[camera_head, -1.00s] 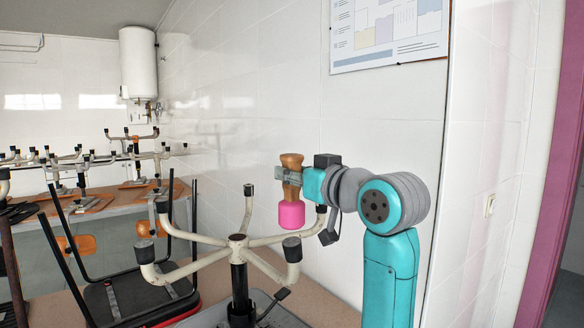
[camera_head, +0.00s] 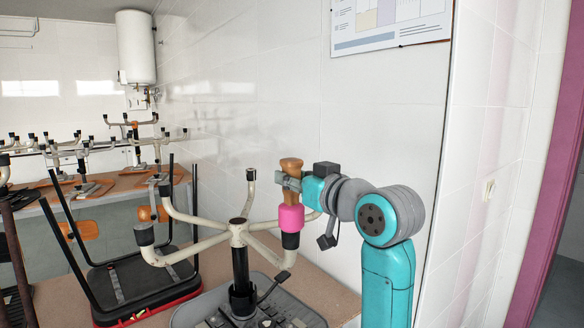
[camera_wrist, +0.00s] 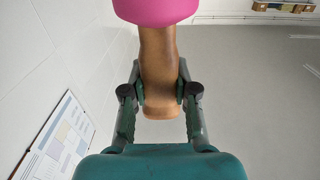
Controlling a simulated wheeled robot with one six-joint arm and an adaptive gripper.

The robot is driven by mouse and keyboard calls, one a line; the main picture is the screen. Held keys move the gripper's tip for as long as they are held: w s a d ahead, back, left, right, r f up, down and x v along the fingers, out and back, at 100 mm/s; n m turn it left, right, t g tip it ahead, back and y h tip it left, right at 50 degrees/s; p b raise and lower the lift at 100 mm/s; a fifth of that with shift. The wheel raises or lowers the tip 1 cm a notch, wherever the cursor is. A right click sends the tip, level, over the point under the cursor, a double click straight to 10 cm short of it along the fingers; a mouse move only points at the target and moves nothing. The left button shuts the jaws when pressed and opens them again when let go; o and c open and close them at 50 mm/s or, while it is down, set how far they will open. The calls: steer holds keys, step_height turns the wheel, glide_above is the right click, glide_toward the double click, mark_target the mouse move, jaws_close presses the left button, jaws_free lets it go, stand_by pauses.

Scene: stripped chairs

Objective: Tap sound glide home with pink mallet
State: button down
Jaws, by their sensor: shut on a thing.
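The pink mallet has a pink head (camera_head: 291,219) and a brown wooden handle (camera_head: 291,165). My gripper (camera_head: 289,183) is shut on the handle, and the mallet hangs head down. The wrist view shows the handle (camera_wrist: 158,60) between my fingers (camera_wrist: 158,95), with the pink head (camera_wrist: 155,8) at the top edge. An upturned cream star base (camera_head: 239,228) has black glides on its leg ends. The pink head is right over the front-right glide (camera_head: 290,241) and overlaps its top in the picture. I cannot tell whether they touch.
Other glides show at front left (camera_head: 144,234), left (camera_head: 165,188) and back (camera_head: 250,175). A black stripped chair frame (camera_head: 125,280) stands left. More upturned bases lie on a table (camera_head: 100,190) behind. The white wall (camera_head: 390,120) is close behind my arm.

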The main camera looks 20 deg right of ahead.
mark_target(296, 162)
steer(key=shift+a+r, duration=0.1)
steer(key=shift+r, duration=1.65)
steer(key=shift+r, duration=2.55)
